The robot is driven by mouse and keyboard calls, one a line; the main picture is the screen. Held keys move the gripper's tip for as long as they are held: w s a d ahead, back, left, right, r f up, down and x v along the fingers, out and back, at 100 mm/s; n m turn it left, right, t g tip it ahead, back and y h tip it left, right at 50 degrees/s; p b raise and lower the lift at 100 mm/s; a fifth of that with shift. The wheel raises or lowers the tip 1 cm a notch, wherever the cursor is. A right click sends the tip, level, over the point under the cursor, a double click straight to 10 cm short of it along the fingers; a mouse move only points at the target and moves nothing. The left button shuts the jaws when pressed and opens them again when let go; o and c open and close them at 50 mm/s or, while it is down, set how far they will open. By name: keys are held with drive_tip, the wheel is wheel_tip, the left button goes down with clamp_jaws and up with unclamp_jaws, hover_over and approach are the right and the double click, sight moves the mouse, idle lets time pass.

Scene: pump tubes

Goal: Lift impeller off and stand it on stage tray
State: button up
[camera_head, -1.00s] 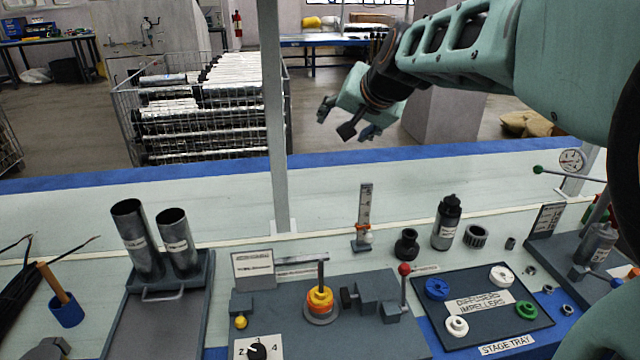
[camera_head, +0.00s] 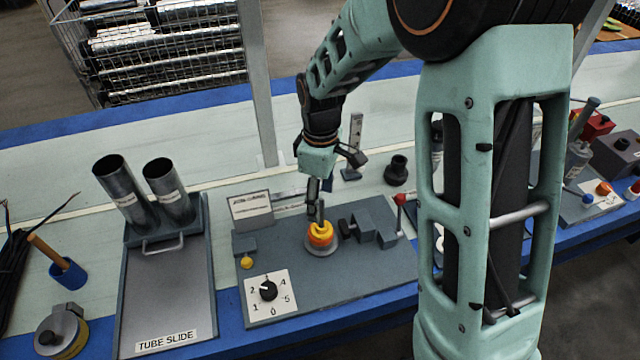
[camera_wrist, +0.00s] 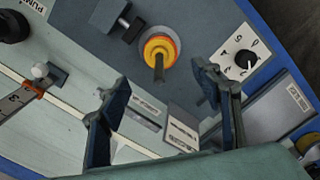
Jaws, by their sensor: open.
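The impeller looks like the yellow ring (camera_head: 320,232) at the top of an orange and grey stack around an upright shaft on the grey fixture plate. It also shows in the wrist view (camera_wrist: 159,48), with the shaft rising through its middle. My gripper (camera_head: 318,190) is above and just behind the stack in the head view. In the wrist view my gripper (camera_wrist: 155,95) is open and empty, its fingers wide apart, with the stack beyond them. The stage tray (camera_head: 438,245) is almost wholly hidden behind my arm in the head view.
A dial panel (camera_head: 268,297) and a small yellow knob (camera_head: 247,263) lie left of the stack. A grey clamp block (camera_head: 372,225) and a red-knobbed lever (camera_head: 400,200) stand to its right. A tube slide (camera_head: 165,290) with two metal tubes is further left.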

sight(321, 220)
wheel_tip(321, 220, down, 10)
drive_tip(key=shift+r+b, duration=0.1)
drive_tip(key=shift+b, duration=0.6)
drive_tip(key=shift+c, duration=0.4)
drive_tip(key=c, duration=1.5)
drive_tip(key=shift+o, duration=0.2)
drive_tip(key=shift+r+p, duration=0.55)
drive_tip(key=shift+r, duration=0.2)
drive_tip(key=shift+r+p, duration=5.2)
drive_tip(key=shift+r, duration=2)
